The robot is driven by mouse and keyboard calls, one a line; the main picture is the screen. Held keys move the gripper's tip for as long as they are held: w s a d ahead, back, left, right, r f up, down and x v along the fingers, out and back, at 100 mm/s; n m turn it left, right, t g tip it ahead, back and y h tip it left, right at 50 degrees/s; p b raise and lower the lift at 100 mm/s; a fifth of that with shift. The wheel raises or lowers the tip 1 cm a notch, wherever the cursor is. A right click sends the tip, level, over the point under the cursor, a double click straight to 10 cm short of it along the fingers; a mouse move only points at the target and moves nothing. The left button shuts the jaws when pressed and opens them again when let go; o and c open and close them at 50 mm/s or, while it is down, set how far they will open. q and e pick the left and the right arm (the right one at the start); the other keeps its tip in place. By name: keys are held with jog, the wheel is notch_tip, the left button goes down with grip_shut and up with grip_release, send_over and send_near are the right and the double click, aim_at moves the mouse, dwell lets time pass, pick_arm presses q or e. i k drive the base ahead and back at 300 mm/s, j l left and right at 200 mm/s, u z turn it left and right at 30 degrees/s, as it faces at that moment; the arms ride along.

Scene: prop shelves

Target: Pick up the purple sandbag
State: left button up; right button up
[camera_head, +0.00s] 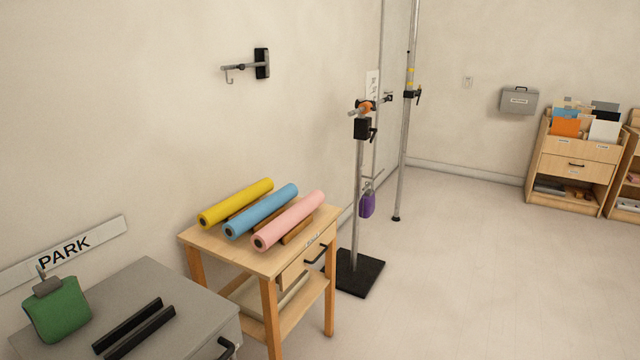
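The purple sandbag (367,205) hangs by a thin handle in the middle of the head view, low beside a grey metal stand (358,200) with a black square base (357,273). It hangs above the floor, between that stand and a taller pole (404,130) behind it. What its handle hangs from is too small to tell for sure. Neither of my grippers is in view.
A wooden table (262,262) with yellow, blue and pink rolls stands left of the stand. A grey cabinet (200,290) with a green bag (57,310) and black bars is at the front left. Wooden shelves (580,150) stand far right. The floor (480,260) on the right is clear.

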aim_at(367, 205)
jog(key=i+l+z, duration=0.3)
jog(key=i, duration=0.3)
jog(key=i+l+z, duration=0.3)
jog(key=i, duration=0.3)
jog(key=i+z, duration=0.3)
jog(key=i, duration=0.3)
jog(key=i+u, duration=0.25)
jog(key=i, duration=0.15)
jog(key=i+l+u, duration=0.2)
jog(key=i, duration=0.25)
jog(key=i+l+u, duration=0.25)
jog(key=i, duration=0.15)
jog(key=i+l+u, duration=0.2)
jog(key=i, duration=0.2)
